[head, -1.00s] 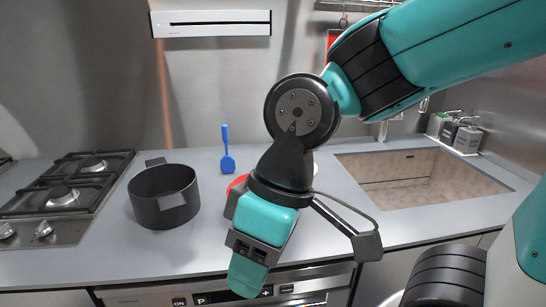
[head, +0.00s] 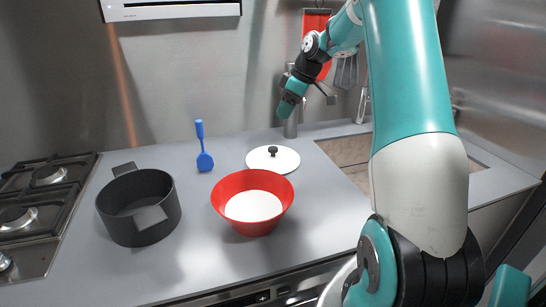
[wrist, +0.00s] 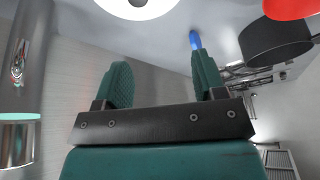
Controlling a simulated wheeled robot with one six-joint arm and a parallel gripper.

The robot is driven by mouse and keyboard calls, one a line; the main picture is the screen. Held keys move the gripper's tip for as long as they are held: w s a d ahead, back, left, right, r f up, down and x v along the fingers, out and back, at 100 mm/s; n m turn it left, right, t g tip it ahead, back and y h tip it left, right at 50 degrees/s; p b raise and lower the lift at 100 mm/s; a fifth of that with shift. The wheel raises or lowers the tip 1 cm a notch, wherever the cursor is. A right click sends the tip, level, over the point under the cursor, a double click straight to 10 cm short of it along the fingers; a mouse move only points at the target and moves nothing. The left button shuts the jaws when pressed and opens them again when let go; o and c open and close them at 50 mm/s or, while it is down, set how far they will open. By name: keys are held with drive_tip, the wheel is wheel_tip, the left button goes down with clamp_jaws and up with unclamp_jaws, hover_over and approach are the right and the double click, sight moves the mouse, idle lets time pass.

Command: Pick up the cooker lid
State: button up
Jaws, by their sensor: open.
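The cooker lid (head: 273,165) is a flat white disc with a black knob, lying on the grey counter behind the red bowl (head: 225,193). Part of the lid also shows at the top edge of the wrist view (wrist: 160,8). My gripper (head: 287,108) is in the air above and slightly right of the lid, at the back near the tap, and not touching it. In the wrist view my gripper (wrist: 162,85) has its two teal fingers apart with nothing between them.
A black pot (head: 140,225) stands at the left, beside the gas hob (head: 40,200). The sink (head: 350,152) and tap (head: 291,128) are at the right and back.

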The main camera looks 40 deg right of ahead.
drive_tip(key=d+f, duration=0.1)
drive_tip(key=d, duration=0.2)
drive_tip(key=p, duration=0.2)
approach(274, 148)
drive_tip(key=x, duration=0.5)
drive_tip(key=shift+s+f, duration=0.1)
drive_tip(key=shift+p+x, duration=1.3)
drive_tip(key=shift+x, duration=1.55)
drive_tip(key=shift+c, duration=0.2)
drive_tip(key=c, duration=1)
